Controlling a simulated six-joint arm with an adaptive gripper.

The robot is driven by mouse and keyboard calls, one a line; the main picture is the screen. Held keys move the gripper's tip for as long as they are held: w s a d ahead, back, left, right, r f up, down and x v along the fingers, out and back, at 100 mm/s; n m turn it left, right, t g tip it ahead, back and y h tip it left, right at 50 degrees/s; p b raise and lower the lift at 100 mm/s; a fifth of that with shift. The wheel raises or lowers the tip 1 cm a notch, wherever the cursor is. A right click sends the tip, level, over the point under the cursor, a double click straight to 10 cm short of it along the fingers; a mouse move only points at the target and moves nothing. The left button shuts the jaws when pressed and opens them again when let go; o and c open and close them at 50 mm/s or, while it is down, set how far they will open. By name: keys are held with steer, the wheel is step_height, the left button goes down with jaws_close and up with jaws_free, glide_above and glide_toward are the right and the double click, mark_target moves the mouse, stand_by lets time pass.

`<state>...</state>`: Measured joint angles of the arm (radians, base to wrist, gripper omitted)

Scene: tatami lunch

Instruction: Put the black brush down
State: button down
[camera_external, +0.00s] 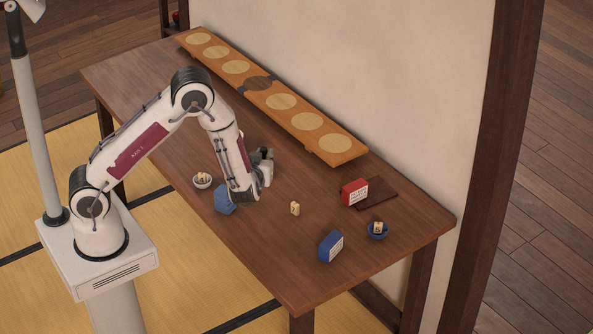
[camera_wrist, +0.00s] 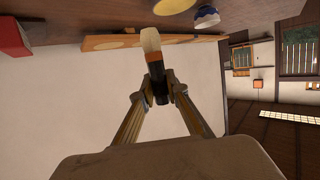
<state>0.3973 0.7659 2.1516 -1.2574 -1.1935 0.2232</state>
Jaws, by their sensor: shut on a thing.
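My gripper (camera_wrist: 158,84) is shut on the black brush (camera_wrist: 158,94) in the wrist view. The brush has a dark handle, an orange band and pale bristles that point away from the fingers, toward the table side of the picture. In the external view my gripper (camera_external: 265,158) is over the middle of the table, between the long board and the blue block. There the brush is too small and dark to make out clearly. I cannot tell its exact height above the table.
A long orange board (camera_external: 309,145) with several pale discs lies along the wall.

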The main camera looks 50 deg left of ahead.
steer(key=s+d+m+t+h, duration=0.1)
steer(key=s+d+m+h, duration=0.1)
steer(key=d, duration=1)
steer(key=s+d+n+y, duration=0.1)
steer(key=s+d, duration=0.3)
steer(key=s, duration=0.4)
steer(key=shift+r+n+g+y, duration=0.15)
steer(key=shift+n+g+y, duration=0.25)
steer(key=shift+f, duration=2.95)
steer(key=shift+f, duration=2.05)
